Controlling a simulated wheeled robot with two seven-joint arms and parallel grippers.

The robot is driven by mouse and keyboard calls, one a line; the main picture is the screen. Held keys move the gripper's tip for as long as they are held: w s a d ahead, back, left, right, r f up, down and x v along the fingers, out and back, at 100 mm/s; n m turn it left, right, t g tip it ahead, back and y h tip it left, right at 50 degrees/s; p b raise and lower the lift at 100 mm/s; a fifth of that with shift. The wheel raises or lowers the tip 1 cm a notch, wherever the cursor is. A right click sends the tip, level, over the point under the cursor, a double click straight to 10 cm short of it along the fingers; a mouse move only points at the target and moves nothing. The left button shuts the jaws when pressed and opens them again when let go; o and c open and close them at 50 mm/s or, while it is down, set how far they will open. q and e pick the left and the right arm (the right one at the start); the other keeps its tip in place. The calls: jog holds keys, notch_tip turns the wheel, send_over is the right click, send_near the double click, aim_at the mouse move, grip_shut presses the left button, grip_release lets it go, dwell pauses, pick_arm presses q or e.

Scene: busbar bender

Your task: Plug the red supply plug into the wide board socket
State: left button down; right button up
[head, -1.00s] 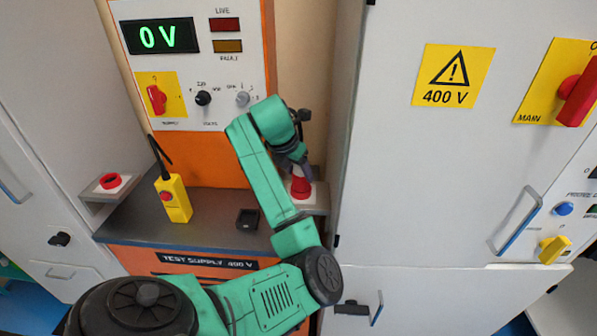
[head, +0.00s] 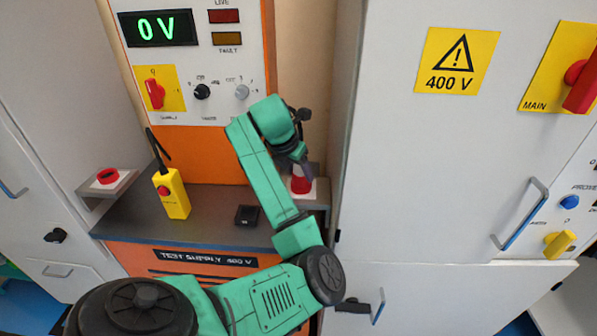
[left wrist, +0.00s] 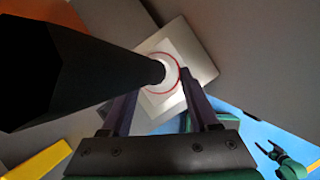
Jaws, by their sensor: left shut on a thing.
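In the head view the red plug (head: 301,184) is at a white plate on a small shelf right of the test supply. My left gripper (head: 303,168) is at it from above, shut on it, and hides part of it. In the left wrist view my two dark fingers (left wrist: 158,108) reach toward a white square plate (left wrist: 203,68) with a red ring. A thick black shaft (left wrist: 75,72) crosses from the left and hides much of the grip. I cannot make out the wide board socket. A small green and dark shape, likely my right gripper (left wrist: 270,153), shows at lower right.
The test supply panel (head: 190,80) reads 0 V. A yellow pendant (head: 172,195) and a small black block (head: 247,215) stand on the grey bench top (head: 215,205). A red button (head: 107,176) is on the left shelf. A tall grey cabinet (head: 420,170) stands close right of the gripper.

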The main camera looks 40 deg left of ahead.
pick_arm(q)
jog(key=shift+f, duration=0.2)
jog(key=shift+c, duration=0.3)
grip_release()
jog(key=shift+w, duration=0.1)
jog(key=a+p+v, duration=0.1)
jog(key=p+v, duration=0.2)
jog(key=v, duration=1.1)
jog(key=shift+d+r, duration=0.2)
jog(key=shift+d, duration=0.2)
